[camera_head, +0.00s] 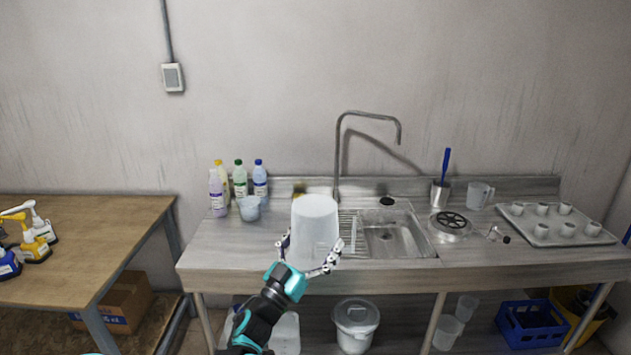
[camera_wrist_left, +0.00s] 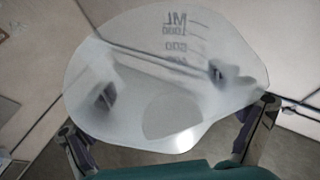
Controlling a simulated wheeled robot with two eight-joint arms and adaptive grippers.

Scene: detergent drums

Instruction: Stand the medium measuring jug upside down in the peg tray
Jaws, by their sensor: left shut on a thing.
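My left gripper (camera_head: 310,251) is shut on a translucent white measuring jug (camera_head: 315,222), held up in front of the counter's middle. Its fingers come around the jug's two sides. In the left wrist view the jug (camera_wrist_left: 165,85) fills most of the picture, with ML markings that read reversed, and the fingers of the gripper (camera_wrist_left: 168,135) on either side. Which end of the jug is up I cannot tell surely. A grey tray (camera_head: 542,239) with several short white stubs, pegs or small cups, lies at the counter's right end. My right gripper is not in view.
Right of the jug are the sink basin (camera_head: 393,240), a tall faucet (camera_head: 338,150), a round strainer (camera_head: 451,224), a metal cup with a blue brush (camera_head: 440,193) and another jug (camera_head: 480,195). Bottles (camera_head: 217,192) and a small jug (camera_head: 250,208) stand at left. A ribbed drainer (camera_head: 347,228) is partly hidden.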

